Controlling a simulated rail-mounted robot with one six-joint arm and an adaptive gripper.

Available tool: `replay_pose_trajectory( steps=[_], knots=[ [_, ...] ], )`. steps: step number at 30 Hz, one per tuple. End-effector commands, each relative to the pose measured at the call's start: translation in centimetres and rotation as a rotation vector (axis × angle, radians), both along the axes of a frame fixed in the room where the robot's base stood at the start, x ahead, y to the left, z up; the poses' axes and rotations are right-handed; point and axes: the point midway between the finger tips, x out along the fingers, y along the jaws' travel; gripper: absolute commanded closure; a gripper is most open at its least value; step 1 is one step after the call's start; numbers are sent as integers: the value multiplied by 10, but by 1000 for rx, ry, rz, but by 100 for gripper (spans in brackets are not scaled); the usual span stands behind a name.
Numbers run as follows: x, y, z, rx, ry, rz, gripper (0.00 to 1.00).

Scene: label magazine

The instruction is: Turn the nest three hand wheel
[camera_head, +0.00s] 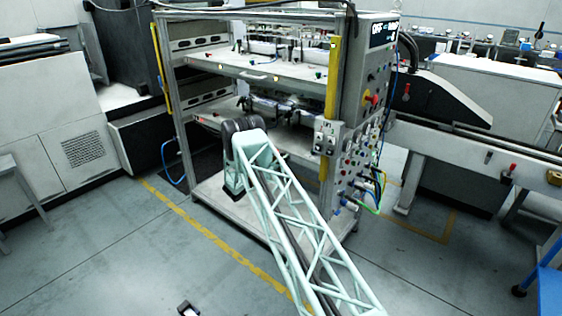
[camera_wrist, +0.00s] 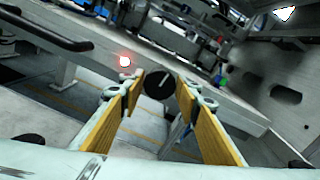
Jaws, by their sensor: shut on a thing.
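In the wrist view, my gripper (camera_wrist: 160,92) has its two yellow-padded fingers closed on a round black knob-like wheel (camera_wrist: 158,81) with a short white line on its face. I take this to be the hand wheel; no nest number is legible on it. The pads touch it at its left and right sides. In the head view, my pale green lattice arm reaches into the lower bay of the metal magazine frame (camera_head: 333,75). I cannot make out the gripper or the wheel clearly there.
The control panel (camera_head: 370,95) with a red and yellow switch and several cables stands right of the bay. An upper shelf (camera_head: 262,68) lies above my arm. A conveyor (camera_head: 470,137) runs at the right. A red light (camera_wrist: 125,62) glows in the wrist view. Open floor lies at front left.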

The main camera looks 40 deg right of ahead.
Motion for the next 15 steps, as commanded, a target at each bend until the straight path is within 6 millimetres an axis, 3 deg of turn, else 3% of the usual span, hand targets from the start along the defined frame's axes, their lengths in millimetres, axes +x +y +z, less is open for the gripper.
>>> replay_pose_trajectory(
  steps=[15],
  knots=[
    [1, 0, -2, -82, 374, 0, 80]
  ],
)
